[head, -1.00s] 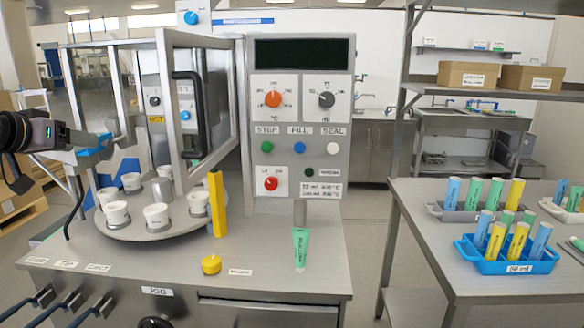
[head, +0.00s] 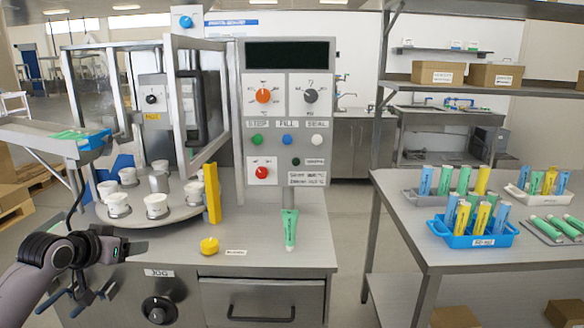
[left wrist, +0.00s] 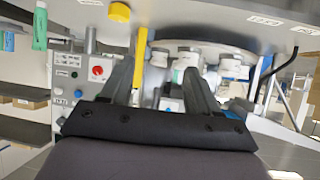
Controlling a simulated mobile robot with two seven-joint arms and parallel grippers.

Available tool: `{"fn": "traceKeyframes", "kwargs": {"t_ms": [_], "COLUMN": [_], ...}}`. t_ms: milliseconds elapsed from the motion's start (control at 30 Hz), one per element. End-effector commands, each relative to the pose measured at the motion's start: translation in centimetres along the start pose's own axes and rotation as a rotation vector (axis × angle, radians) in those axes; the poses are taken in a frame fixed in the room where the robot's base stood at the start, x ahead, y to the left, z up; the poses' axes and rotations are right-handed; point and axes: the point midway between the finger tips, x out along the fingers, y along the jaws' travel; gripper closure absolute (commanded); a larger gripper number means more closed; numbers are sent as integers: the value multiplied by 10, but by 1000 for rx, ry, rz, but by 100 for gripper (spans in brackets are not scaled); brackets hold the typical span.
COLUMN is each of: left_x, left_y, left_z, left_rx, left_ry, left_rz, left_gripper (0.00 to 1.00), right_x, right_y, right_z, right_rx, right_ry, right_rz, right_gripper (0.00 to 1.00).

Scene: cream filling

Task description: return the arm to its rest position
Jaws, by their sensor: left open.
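My left arm comes in from the lower left of the head view. Its dark gripper (head: 106,247) is in front of the machine's left front edge, near the round turntable (head: 130,217). In the left wrist view the two dark fingers of the left gripper (left wrist: 160,92) stand wide apart, with nothing seen between them. No part of my right arm or right gripper shows.
The turntable carries several white cups (head: 156,205). A yellow post (head: 212,193), a yellow knob (head: 209,245) and an upright green tube (head: 289,228) stand on the machine top. A metal chute (head: 38,136) is above the arm. A side table (head: 420,235) holds tube racks.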

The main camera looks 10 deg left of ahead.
Motion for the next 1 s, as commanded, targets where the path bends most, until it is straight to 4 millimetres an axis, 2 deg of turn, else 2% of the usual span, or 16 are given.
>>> {"fn": "traceKeyframes", "kwargs": {"t_ms": [33, 133, 267, 400, 467, 600, 700, 800, 1000], "left_x": [10, 21, 22, 8, -1, -32, -58, -81, -109], "left_y": [18, 48, 88, 129, 146, 184, 207, 224, 241], "left_z": [33, 87, 155, 224, 251, 307, 338, 361, 380], "left_rx": [15, 45, 76, 96, 100, 102, 99, 95, 92], "left_ry": [-23, -45, -67, -84, -89, -98, -101, -102, -100], "left_rz": [16, 37, 69, 102, 116, 142, 155, 161, 163], "left_gripper": [39, 39, 39, 39, 39, 39, 39, 39, 39], "right_x": [0, -1, -1, -1, -1, -1, -1, -1, -1], "right_y": [0, 0, 0, 0, 0, 0, 0, 0, 0], "right_z": [1, 1, 2, 2, 3, 3, 3, 3, 3], "right_rx": [0, 0, 0, 1, 1, 1, 1, 1, 1], "right_ry": [-2, -3, -3, -5, -6, -6, -6, -7, -7], "right_rz": [0, 0, 0, 0, -1, -1, -1, -1, -1], "right_gripper": [57, 57, 57, 57, 57, 57, 57, 57, 57]}}
